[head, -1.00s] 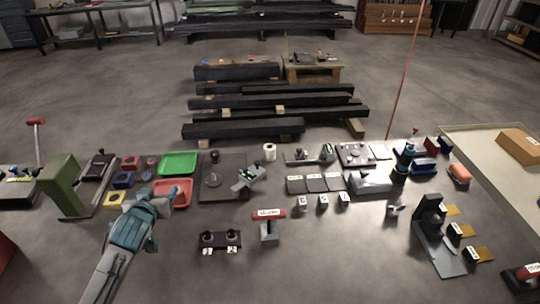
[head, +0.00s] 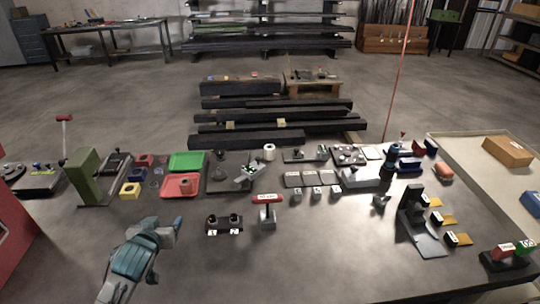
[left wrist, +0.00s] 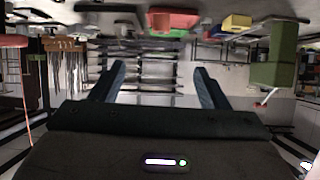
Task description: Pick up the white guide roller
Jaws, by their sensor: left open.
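The white guide roller (head: 269,152) looks like a small white upright cylinder with a dark hole in its top. It stands near the back of the grey work surface, right of the green tray, in the head view. I cannot make it out in the left wrist view. My left gripper (head: 168,230) is at the front left, well apart from the roller, nearer to me and to its left. In the left wrist view its two fingers (left wrist: 160,82) are spread with nothing between them. My right gripper is not in view.
A green tray (head: 187,161) and a red tray (head: 180,185) lie left of the roller. A dark plate (head: 221,180) with a grey part is just in front. A red-topped lever (head: 267,198) and a twin-knob block (head: 224,224) stand nearer. The front middle surface is clear.

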